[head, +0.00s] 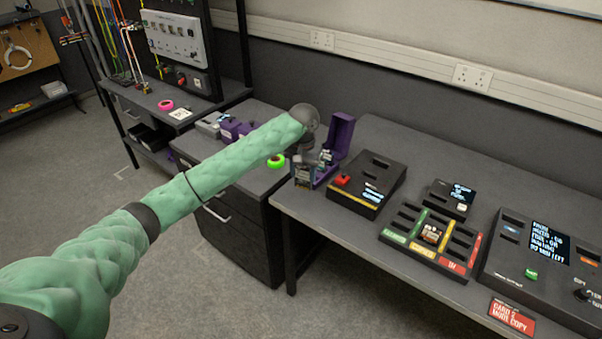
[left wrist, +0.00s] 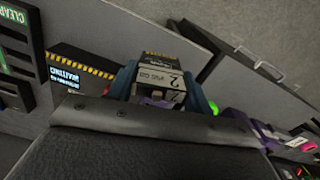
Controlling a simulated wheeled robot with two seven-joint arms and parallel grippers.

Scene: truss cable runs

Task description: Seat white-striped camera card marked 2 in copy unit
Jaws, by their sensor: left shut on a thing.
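My left gripper (head: 304,172) is shut on the camera card marked 2 (left wrist: 170,78), which shows its black and pale label between the blue fingers in the left wrist view. In the head view the card is small and partly hidden by the gripper, beside an open purple case (head: 342,136) at the table's left end. A sloped black unit (head: 379,165) with slots, a red button, a lit display and a yellow-striped edge stands just right of the case. It looks like the copy unit, but its name is not readable. My right gripper is not in view.
A slotted tray (head: 404,226) with green, yellow and red strips holds a card. A small display box (head: 449,197) stands behind it, and a large console (head: 542,262) at the right. A red sign (head: 511,316) lies at the front edge. Purple boxes (head: 232,130) stand on the left cabinet.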

